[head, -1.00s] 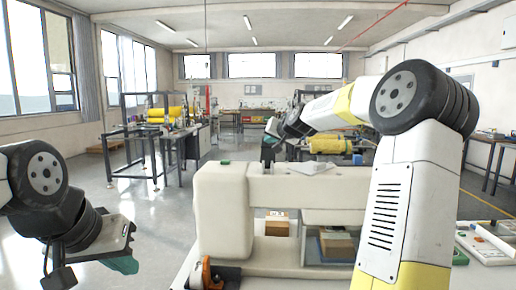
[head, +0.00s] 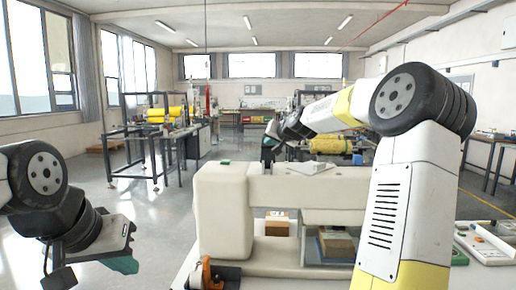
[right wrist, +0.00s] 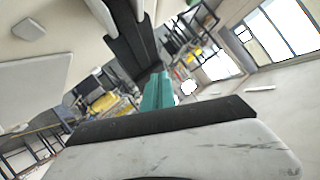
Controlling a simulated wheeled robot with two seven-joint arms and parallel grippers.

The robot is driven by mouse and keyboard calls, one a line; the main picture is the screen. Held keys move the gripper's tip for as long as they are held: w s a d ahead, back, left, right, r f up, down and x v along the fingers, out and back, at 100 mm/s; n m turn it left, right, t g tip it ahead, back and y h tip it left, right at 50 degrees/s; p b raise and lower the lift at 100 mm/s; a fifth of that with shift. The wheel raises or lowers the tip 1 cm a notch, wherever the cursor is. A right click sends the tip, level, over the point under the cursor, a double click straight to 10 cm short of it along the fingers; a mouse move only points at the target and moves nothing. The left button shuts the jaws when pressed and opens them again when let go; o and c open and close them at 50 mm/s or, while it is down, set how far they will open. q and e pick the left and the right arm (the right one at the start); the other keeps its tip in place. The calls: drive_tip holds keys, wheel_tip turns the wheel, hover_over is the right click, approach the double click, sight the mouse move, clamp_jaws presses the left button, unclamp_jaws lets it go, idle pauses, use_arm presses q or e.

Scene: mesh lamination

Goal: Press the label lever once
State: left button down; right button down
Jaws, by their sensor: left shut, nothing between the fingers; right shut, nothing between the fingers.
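A cream machine (head: 222,212) with a thick column and a horizontal arm stands in front of me. An orange and black part (head: 206,273) sits at its lower left front; I cannot tell whether it is the label lever. No other lever is clearly recognisable. My left gripper (head: 122,265) is shut and empty at the lower left, apart from the machine.
A cardboard box (head: 337,243) lies under the machine's arm, and a smaller box (head: 277,224) is beside the column. A white tray with parts (head: 485,243) lies at the right. My right arm hides the machine's right end. Open floor lies left of the machine.

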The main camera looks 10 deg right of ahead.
sight(270, 149)
drive_tip(key=shift+w+d+f, duration=0.15)
drive_tip(key=shift+w+f, duration=0.3)
drive_tip(key=shift+f, duration=0.4)
drive_tip(key=shift+w+d+f, duration=0.15)
drive_tip(key=shift+w+f, duration=0.25)
drive_tip(key=shift+f, duration=0.4)
idle(1.9)
drive_tip(key=shift+w+f, duration=0.1)
drive_tip(key=shift+f, duration=0.15)
drive_tip(key=shift+f, duration=0.15)
idle(0.3)
drive_tip(key=shift+s+a+r, duration=0.15)
drive_tip(key=shift+s+r, duration=0.25)
drive_tip(key=shift+r, duration=0.4)
drive_tip(key=shift+s+a+r, duration=0.1)
drive_tip(key=shift+s+r, duration=0.3)
drive_tip(key=shift+r, duration=0.4)
drive_tip(key=shift+s+a+r, duration=0.15)
drive_tip(key=shift+s+r, duration=0.25)
drive_tip(key=shift+r, duration=0.4)
drive_tip(key=r, duration=0.1)
drive_tip(key=s+r, duration=0.1)
drive_tip(key=r, duration=0.1)
drive_tip(key=s+r, duration=0.1)
drive_tip(key=shift+a+r, duration=0.2)
drive_tip(key=shift+a, duration=0.1)
